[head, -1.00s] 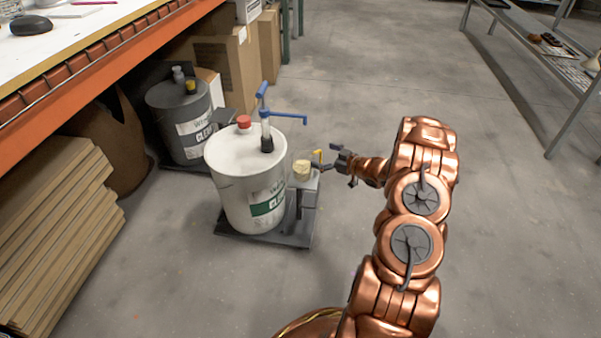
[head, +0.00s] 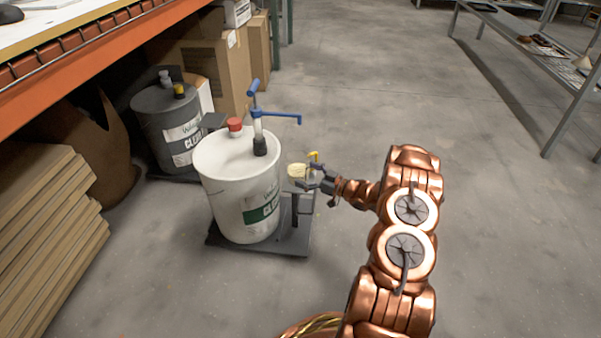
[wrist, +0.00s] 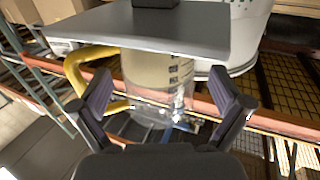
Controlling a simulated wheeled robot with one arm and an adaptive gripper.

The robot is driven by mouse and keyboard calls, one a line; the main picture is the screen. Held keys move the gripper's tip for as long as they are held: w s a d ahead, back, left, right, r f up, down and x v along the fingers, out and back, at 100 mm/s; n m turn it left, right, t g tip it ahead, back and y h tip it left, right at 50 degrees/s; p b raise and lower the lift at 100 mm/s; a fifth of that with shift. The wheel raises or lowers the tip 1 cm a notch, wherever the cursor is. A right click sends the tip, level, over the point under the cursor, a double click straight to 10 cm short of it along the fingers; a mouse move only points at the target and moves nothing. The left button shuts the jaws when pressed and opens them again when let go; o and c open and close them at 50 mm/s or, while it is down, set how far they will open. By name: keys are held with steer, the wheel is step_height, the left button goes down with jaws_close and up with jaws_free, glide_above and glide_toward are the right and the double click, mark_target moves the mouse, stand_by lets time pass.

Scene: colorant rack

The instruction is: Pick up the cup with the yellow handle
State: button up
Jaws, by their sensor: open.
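The cup (head: 297,170) is pale with a yellow handle (head: 314,157). It stands on a small grey stand (head: 303,187) to the right of the white bucket. In the wrist view, which looks upside down, the cup (wrist: 155,75) has dark markings and a clear rim part, with its handle (wrist: 92,60) on the left. My gripper (head: 320,182) is open, close to the cup on its right side. In the wrist view, the cup shows between the fingers of my gripper (wrist: 163,105), and I see no clear contact.
A grey bucket (head: 170,130), boxes (head: 215,75) and an orange shelf lie further left. Floor to the right is open.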

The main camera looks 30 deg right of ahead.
mark_target(289, 160)
steer(key=shift+b+x, duration=0.4)
steer(key=shift+x, duration=0.95)
steer(key=shift+d, duration=0.1)
steer(key=c, duration=1.3)
steer(key=shift+o, duration=0.2)
steer(key=shift+r, duration=0.1)
steer(key=shift+r+p, duration=0.95)
steer(key=shift+r, duration=0.45)
steer(key=s+a+r+p+v, duration=0.1)
steer(key=p+v, duration=0.4)
steer(key=v, duration=1)
steer(key=shift+s+a+r, duration=0.25)
steer(key=shift+s+r, duration=0.05)
steer(key=shift+r, duration=0.2)
